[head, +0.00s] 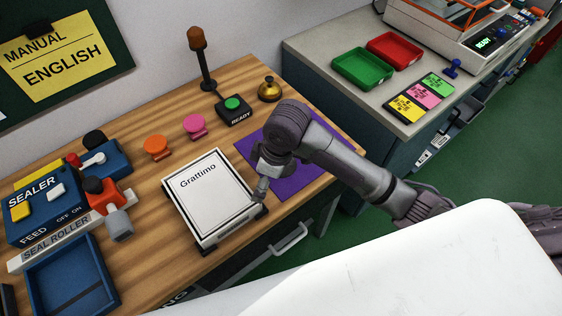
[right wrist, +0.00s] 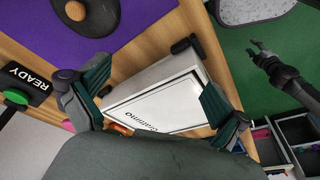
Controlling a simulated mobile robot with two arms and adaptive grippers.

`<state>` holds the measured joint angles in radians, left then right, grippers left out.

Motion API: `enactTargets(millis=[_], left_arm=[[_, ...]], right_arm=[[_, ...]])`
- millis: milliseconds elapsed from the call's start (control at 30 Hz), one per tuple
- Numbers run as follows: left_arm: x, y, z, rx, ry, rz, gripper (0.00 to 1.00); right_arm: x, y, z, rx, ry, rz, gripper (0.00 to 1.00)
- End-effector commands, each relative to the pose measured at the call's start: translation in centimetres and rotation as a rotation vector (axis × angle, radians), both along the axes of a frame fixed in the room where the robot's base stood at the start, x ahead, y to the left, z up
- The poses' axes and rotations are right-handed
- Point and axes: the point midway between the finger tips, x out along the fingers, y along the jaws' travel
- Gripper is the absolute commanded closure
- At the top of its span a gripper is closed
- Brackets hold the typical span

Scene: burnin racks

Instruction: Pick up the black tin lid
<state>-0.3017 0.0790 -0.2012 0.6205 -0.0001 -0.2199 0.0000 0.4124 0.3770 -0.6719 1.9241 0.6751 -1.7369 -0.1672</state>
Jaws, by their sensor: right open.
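A dark, rounded lid-like piece with a brown knob-like middle (right wrist: 85,14) lies on the purple mat in the right wrist view, cut by the top edge. I take it for the black tin lid. In the head view my right arm hides that part of the mat. My right gripper (right wrist: 155,82) is open, its fingers apart over the white Grattimo box (right wrist: 165,100), with nothing visibly held. In the head view this gripper (head: 261,188) is at the right edge of the box (head: 208,192). My left gripper (right wrist: 260,52) shows small at the right wrist view's upper right.
The purple mat (head: 312,185) lies right of the box. A READY button (head: 233,108), brass bell (head: 269,90), pink stamp (head: 194,127) and orange stamp (head: 156,148) stand behind. The sealer (head: 45,207) and blue tray (head: 68,275) are at left. Another bench (head: 330,90) stands beyond.

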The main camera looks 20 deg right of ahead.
Motion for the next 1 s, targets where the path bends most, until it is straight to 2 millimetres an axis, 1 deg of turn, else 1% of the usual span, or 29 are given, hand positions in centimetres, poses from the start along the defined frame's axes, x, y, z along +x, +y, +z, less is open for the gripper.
enactTargets(millis=[33, 100, 200, 300, 433, 500, 567, 800, 900, 1000], left_arm=[[0.1, -0.1, 0.0, -0.001, -0.001, 0.000, 0.61], [0.1, -0.1, 0.0, -0.001, -0.002, 0.000, 0.61], [0.1, -0.1, 0.0, -0.001, -0.002, 0.000, 0.61], [0.2, -0.1, 0.0, -0.002, -0.003, 0.000, 0.61], [0.2, -0.1, 0.0, -0.002, -0.003, 0.000, 0.61], [0.2, -0.1, 0.1, -0.002, -0.003, 0.000, 0.61], [0.2, -0.1, 0.2, -0.002, -0.003, 0.000, 0.61], [0.2, -0.1, 0.7, -0.001, -0.003, 0.001, 0.61], [0.2, 0.0, 0.8, 0.000, -0.003, 0.001, 0.61], [0.2, 0.0, 0.8, 0.000, -0.002, 0.001, 0.61]], right_arm=[[2.1, -0.9, 1.2, -0.047, -0.001, 0.037, 0.00], [4.0, -2.2, 2.5, -0.103, 0.020, 0.082, 0.00], [6.3, -4.2, 4.4, -0.167, 0.048, 0.112, 0.00], [7.8, -5.8, 6.1, -0.208, 0.068, 0.122, 0.00], [8.6, -6.9, 7.1, -0.233, 0.086, 0.125, 0.00], [8.8, -7.1, 6.7, -0.236, 0.090, 0.125, 0.00], [8.7, -7.1, 5.9, -0.238, 0.094, 0.125, 0.00], [8.7, -7.0, 1.2, -0.236, 0.091, 0.125, 0.00], [8.7, -7.0, -0.2, -0.235, 0.091, 0.124, 0.00], [8.7, -7.0, -0.9, -0.235, 0.088, 0.124, 0.00]])
